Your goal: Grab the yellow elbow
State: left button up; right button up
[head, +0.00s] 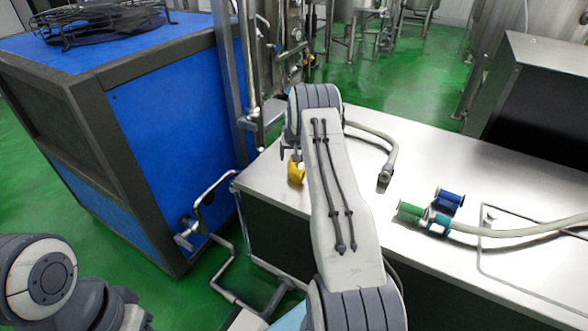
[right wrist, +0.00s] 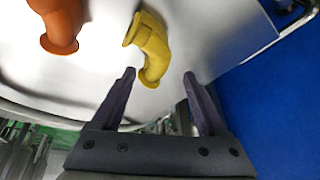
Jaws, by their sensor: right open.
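The yellow elbow (head: 296,173) lies on the steel table top near its left edge, partly hidden by my right arm in the head view. In the right wrist view the yellow elbow (right wrist: 152,45) is just ahead of my right gripper (right wrist: 158,75). The gripper is open, with the elbow's lower end between the two fingertips and its upper end beyond them. I see no finger closed on it. In the head view most of the right gripper is hidden behind my arm. My left arm shows at the lower left, but its gripper does not.
An orange elbow (right wrist: 62,22) is beside the yellow one in the right wrist view. A blue cabinet (head: 180,120) stands left of the table (head: 440,190). Green (head: 410,211) and blue (head: 450,198) fittings and a pale hose (head: 520,230) lie at the right.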

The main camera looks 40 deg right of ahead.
aim_at(292, 164)
jog(key=shift+p+x, duration=0.5)
jog(key=shift+x, duration=2.8)
jog(key=shift+s, duration=0.15)
grip_shut()
